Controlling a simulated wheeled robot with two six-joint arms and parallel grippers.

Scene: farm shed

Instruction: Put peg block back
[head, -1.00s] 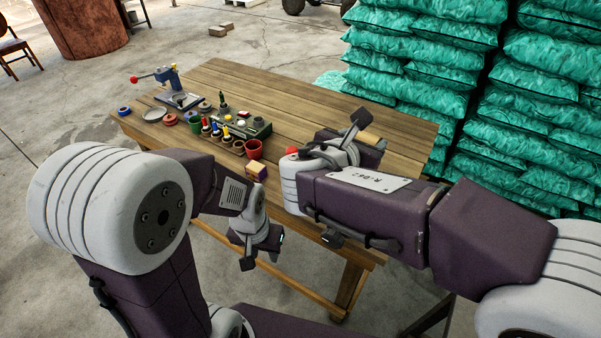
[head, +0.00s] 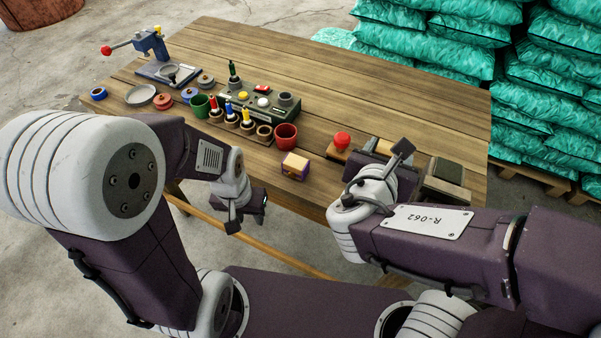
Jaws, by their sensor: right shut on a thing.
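The peg block (head: 238,128) is a low wooden strip on the table's near left half, with red, blue and yellow pegs standing in it and an empty hole at its right end. My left gripper (head: 246,211) hangs at the table's near edge, apart from the peg block. Its finger gap is not clear. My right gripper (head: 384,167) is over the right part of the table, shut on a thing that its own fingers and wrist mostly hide. I cannot tell what that thing is.
A red cup (head: 286,137), a yellow-and-purple box (head: 295,166) and a red knob on a wooden base (head: 341,141) stand near. Behind are a green cup (head: 201,106), a dark control box (head: 262,103) and a blue press (head: 152,45). A dark-topped block (head: 448,170) lies right.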

